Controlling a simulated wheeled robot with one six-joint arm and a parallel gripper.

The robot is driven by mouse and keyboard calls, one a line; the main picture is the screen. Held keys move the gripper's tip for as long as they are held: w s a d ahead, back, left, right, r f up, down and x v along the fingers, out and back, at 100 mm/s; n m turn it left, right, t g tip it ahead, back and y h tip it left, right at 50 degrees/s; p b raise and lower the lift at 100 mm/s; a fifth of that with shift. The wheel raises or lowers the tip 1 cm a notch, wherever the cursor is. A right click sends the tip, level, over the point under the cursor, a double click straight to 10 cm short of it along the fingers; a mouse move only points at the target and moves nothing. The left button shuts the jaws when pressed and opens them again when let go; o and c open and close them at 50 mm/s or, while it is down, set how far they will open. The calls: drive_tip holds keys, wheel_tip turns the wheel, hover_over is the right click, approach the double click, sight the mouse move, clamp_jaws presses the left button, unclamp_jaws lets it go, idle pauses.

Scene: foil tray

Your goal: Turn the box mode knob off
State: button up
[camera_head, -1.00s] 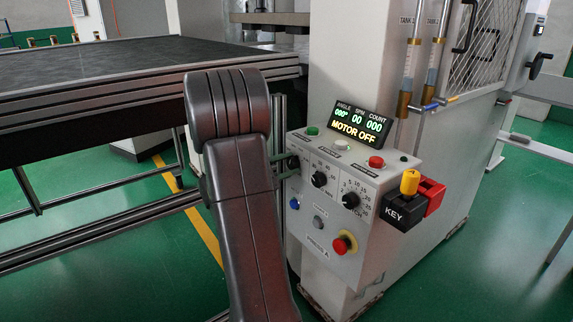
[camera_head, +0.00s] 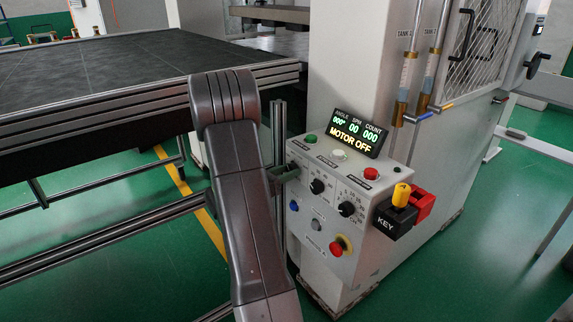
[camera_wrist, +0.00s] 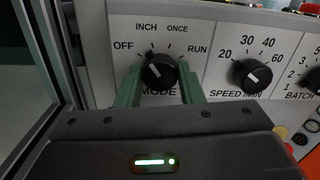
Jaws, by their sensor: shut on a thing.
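The mode knob (camera_wrist: 159,72) is a round black knob on the control box's white front panel, in the wrist view. OFF, INCH, ONCE and RUN are printed around it. Its white mark points up and a little left, near the INCH side. My gripper (camera_wrist: 160,88) has its green fingers on the left and right sides of this knob and is shut on it. In the head view, part of my gripper (camera_head: 284,173) shows at the control box's (camera_head: 330,250) left edge; the mode knob is hidden there.
The speed knob (camera_wrist: 250,75) is close on the right. The head view shows a red stop button (camera_head: 338,247), a yellow-topped key block (camera_head: 399,215) and a lit display (camera_head: 358,132) reading MOTOR OFF. A dark table (camera_head: 110,75) stands left of my arm.

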drive_tip(key=n+p, duration=0.3)
drive_tip(key=n, duration=0.2)
drive_tip(key=shift+p, duration=0.35)
idle(0.3)
drive_tip(key=o, duration=1)
drive_tip(key=b+v, duration=0.1)
drive_tip(key=v, duration=1.3)
drive_tip(key=shift+d+f, duration=0.1)
drive_tip(key=shift+f, duration=0.05)
drive_tip(key=p+x, duration=0.1)
drive_tip(key=x, duration=1.2)
drive_tip(key=shift+w+d, duration=0.3)
